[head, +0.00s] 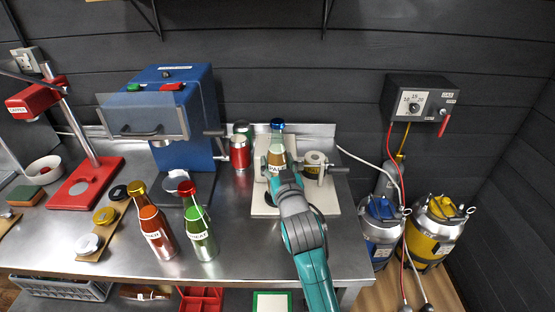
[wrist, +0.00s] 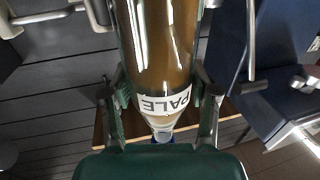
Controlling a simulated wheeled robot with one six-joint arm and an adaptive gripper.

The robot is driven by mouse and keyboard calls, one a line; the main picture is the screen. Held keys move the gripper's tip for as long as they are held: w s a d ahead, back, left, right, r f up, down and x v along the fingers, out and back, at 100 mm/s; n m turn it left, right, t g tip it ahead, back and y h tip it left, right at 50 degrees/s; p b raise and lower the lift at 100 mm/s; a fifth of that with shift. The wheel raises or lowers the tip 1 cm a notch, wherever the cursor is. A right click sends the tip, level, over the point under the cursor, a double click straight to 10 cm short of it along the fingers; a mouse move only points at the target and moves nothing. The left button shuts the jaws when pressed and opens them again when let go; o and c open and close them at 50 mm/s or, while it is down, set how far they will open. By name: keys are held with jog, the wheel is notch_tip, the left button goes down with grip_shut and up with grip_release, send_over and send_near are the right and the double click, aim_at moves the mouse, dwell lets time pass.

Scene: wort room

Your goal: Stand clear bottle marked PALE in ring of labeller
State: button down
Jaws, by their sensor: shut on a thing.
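The clear bottle marked PALE (wrist: 160,60) holds amber liquid and fills the middle of the wrist view, its label facing the camera. My gripper (wrist: 160,112) is shut on it, one finger on each side. In the head view the bottle (head: 277,150) has a blue cap and stands up over the labeller (head: 262,208), a pale plate with a roll of labels at its right. My gripper (head: 280,175) and arm cover the bottle's lower part. The labeller's ring is hidden or cannot be made out, so I cannot tell whether the bottle's base is in it.
A red-brown bottle (head: 155,232) and a green bottle (head: 201,230) stand on the steel bench left of the labeller. Red and green cans (head: 240,153) stand behind, beside a blue machine (head: 178,110). A red capper (head: 75,150) is at far left. Kegs (head: 437,225) stand at right.

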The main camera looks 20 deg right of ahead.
jog(key=shift+s+f, duration=0.1)
jog(key=shift+f, duration=1.2)
dwell(2.2)
jog(key=shift+c, duration=1.7)
grip_release()
jog(key=shift+o, duration=0.6)
jog(key=shift+f, duration=0.15)
jog(key=shift+s, duration=0.15)
jog(key=s+a, duration=0.1)
jog(key=s, duration=1)
jog(key=shift+s, duration=0.35)
jog(key=shift+s, duration=0.15)
